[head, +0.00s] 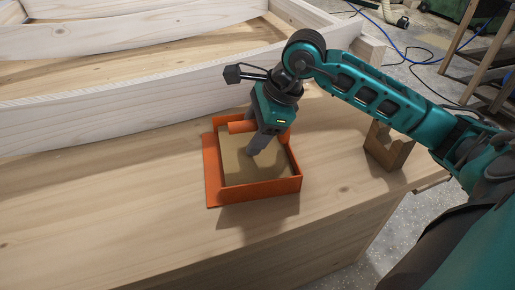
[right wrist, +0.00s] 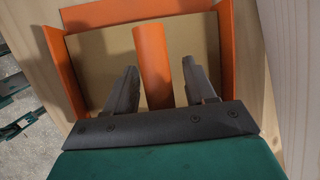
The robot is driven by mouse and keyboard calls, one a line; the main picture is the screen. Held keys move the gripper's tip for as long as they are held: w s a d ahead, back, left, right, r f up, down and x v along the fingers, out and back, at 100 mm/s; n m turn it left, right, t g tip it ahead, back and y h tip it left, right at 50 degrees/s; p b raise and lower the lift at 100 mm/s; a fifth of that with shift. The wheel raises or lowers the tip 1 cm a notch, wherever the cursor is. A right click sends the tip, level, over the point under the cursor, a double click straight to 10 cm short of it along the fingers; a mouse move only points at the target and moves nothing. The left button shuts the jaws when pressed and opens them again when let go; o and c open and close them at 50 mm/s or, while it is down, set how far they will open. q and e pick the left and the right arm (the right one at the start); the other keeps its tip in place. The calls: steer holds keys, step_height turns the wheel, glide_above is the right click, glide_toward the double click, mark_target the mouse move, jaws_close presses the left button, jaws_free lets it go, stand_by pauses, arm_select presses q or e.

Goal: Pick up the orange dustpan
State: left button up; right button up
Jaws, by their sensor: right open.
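The orange dustpan (head: 262,191) lies on the wooden bench top, with raised orange walls around a tan floor. Its round orange handle (head: 240,127) lies along its far side, partly hidden by my gripper. My right gripper (head: 257,147) reaches down over the dustpan near the handle. In the right wrist view the gripper (right wrist: 155,85) is open, with one finger on each side of the handle (right wrist: 152,60); I cannot tell whether either finger touches it. The dustpan's walls (right wrist: 227,45) frame the fingers there. My left gripper is not in view.
A pale wooden frame (head: 130,75) stands behind the dustpan. A small wooden block holder (head: 388,150) stands at the bench's right end, under my right arm. The bench top (head: 100,205) left of the dustpan is clear. Blue cables (head: 415,55) lie on the floor.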

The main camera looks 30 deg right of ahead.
steer(key=shift+c, duration=0.2)
jaws_close()
stand_by(0.6)
